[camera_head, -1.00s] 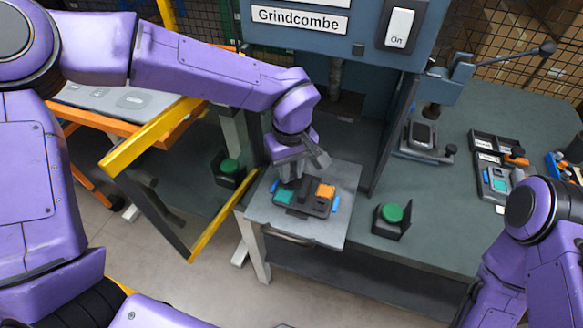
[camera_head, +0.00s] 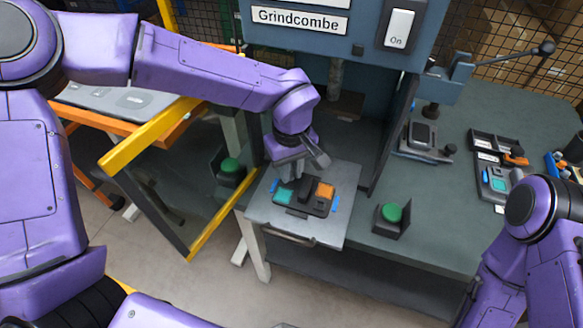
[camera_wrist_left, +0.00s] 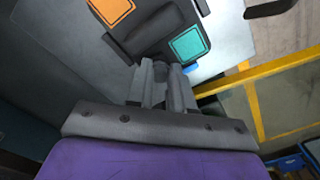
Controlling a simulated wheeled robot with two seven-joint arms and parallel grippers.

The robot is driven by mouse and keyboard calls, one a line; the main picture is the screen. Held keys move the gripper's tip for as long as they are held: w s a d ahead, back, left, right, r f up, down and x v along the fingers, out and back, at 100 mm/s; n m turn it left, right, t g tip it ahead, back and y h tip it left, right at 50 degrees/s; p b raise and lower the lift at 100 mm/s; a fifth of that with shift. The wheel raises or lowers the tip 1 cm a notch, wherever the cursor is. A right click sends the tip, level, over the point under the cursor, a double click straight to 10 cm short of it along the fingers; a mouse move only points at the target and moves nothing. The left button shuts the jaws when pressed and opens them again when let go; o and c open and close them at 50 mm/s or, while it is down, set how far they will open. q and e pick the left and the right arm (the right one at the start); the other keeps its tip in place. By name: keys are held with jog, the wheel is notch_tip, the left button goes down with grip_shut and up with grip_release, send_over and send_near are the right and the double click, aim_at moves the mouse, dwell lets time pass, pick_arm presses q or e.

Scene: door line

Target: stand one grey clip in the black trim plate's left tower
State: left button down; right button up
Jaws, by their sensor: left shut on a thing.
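The black trim plate (camera_head: 316,208) lies on a pale metal shelf (camera_head: 343,230); it carries a teal square at its left and an orange square at its right. In the left wrist view the plate (camera_wrist_left: 160,30) fills the top, close ahead of the fingers. My left gripper (camera_head: 292,177) is over the plate's rear left part, near the teal square. In the wrist view the gripper (camera_wrist_left: 163,78) is shut on a small grey piece, seemingly the grey clip (camera_wrist_left: 161,72), mostly hidden between the fingers. I cannot tell whether it touches the left tower. My right gripper is out of view.
Green buttons stand either side of the shelf, one at the right (camera_head: 391,214) and one at the left (camera_head: 230,168). A yellow-edged door (camera_head: 150,140) hangs open at left. The blue-grey press (camera_head: 340,30) rises behind. A black tray (camera_head: 490,145) lies on the right bench.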

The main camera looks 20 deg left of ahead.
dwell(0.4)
pick_arm(q)
jog(key=c, duration=0.9)
grip_release()
notch_tip(320, 180, up, 10)
jog(key=shift+r, duration=0.2)
